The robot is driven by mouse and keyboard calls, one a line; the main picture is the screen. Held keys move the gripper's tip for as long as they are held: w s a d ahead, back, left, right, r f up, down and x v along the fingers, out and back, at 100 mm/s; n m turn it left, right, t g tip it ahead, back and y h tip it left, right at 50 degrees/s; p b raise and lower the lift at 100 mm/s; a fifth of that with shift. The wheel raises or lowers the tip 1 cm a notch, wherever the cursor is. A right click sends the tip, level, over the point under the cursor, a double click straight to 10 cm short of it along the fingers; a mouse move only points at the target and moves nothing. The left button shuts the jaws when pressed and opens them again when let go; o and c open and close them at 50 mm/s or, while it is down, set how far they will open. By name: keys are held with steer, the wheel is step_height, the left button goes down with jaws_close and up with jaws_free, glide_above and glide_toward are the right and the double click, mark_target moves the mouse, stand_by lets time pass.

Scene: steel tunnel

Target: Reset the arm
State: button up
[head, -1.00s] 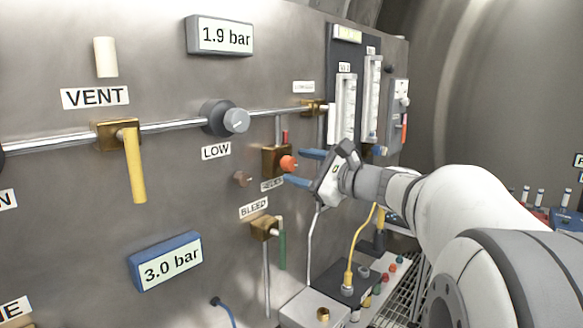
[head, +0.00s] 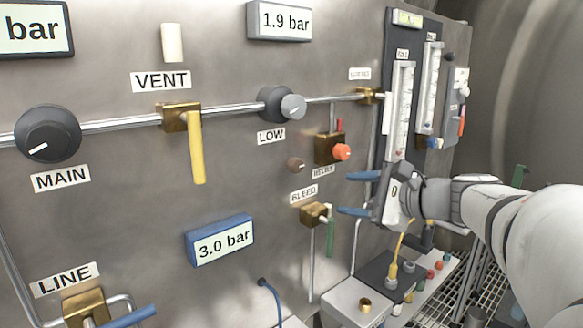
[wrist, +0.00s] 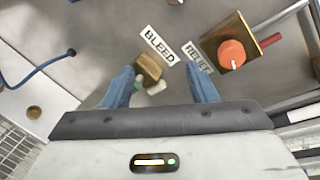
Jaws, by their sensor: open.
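My gripper (head: 358,194) is open, with two blue fingers spread apart and nothing between them. In the head view it stands in front of the panel, right of the BLEED valve (head: 314,213) and below the orange relief knob (head: 342,152). My arm reaches in from the right edge. In the wrist view my gripper (wrist: 163,88) points at the panel, with the brass BLEED valve (wrist: 150,68) seen between the fingers and the orange relief knob (wrist: 231,54) to the upper right. The fingers look apart from both.
The panel carries a yellow VENT lever (head: 197,148), a black MAIN knob (head: 48,134), a grey LOW knob (head: 291,106) and a 3.0 bar display (head: 220,241). Flow tubes (head: 400,110) stand above my gripper. A box with connectors (head: 368,302) sits below. Open space lies to the right.

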steer(key=s+a+f+n+g+h+p, duration=0.1)
steer(key=s+a+f+n+g+h, duration=0.1)
steer(key=s+a+f+n+g, duration=0.3)
steer(key=s+a+f+n+g+h+p, duration=0.1)
steer(key=s+f+n+g+h+p, duration=0.1)
steer(key=s+f+n, duration=0.35)
steer(key=s+d+f+n+g+h+p, duration=0.1)
steer(key=s+d+f+n+h, duration=0.3)
steer(key=s, duration=0.5)
step_height(320, 180, down, 3)
steer(key=n+h+p, duration=0.1)
steer(key=n+h, duration=0.1)
steer(key=n, duration=0.1)
steer(key=shift+d+r+g, duration=0.15)
steer(key=shift+d+g, duration=0.05)
steer(key=shift+g, duration=0.1)
stand_by(1.6)
